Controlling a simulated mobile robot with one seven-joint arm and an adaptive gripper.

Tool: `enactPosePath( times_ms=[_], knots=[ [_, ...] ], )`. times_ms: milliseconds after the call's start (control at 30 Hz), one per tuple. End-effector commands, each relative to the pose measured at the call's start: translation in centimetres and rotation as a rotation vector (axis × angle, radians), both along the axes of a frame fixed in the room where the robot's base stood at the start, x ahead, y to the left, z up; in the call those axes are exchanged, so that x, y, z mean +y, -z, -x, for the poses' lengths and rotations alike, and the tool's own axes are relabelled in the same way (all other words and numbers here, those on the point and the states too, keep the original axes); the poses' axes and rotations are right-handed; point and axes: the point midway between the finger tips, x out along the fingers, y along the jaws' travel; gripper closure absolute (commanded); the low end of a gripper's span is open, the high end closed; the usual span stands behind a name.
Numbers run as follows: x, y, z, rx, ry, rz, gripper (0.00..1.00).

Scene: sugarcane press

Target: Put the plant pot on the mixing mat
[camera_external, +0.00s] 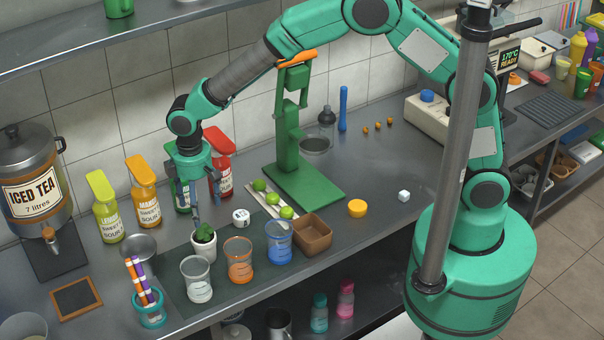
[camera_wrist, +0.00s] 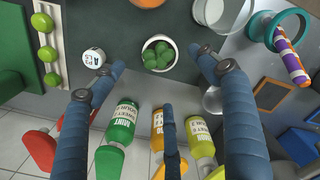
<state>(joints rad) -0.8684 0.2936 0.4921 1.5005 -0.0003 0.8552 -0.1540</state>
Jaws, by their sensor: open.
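The plant pot (camera_external: 203,245) is a small white pot with a green plant. It stands upright and appears to be on the back part of the dark mixing mat (camera_external: 178,284). In the wrist view the pot (camera_wrist: 158,53) lies ahead between the fingertips, with the mat (camera_wrist: 126,27) around it. My gripper (camera_external: 195,215) points down just above and behind the plant in the external view. Its blue fingers (camera_wrist: 156,58) are spread wide with nothing held between them. I cannot tell how much height separates the fingertips from the pot.
Beakers with white (camera_external: 197,282), orange (camera_external: 239,262) and blue (camera_external: 278,244) contents stand in front and to the right. Syrup bottles (camera_external: 145,193) line the wall behind. A metal bowl (camera_external: 138,248) is at the left.

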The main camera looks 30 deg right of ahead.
Motion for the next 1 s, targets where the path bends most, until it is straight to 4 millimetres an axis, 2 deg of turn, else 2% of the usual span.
enactPosePath(
  times_ms=[667, 767, 867, 1000],
  knots=[
    [-0.2, -0.3, -0.2, -0.002, 0.005, -0.003, 0.25],
    [-1.0, -1.3, -0.6, -0.007, 0.019, -0.008, 0.25],
    [-2.6, -3.0, -1.5, -0.016, 0.046, -0.018, 0.25],
    [-6.4, -6.7, -2.9, -0.037, 0.106, -0.041, 0.25]
  ],
)
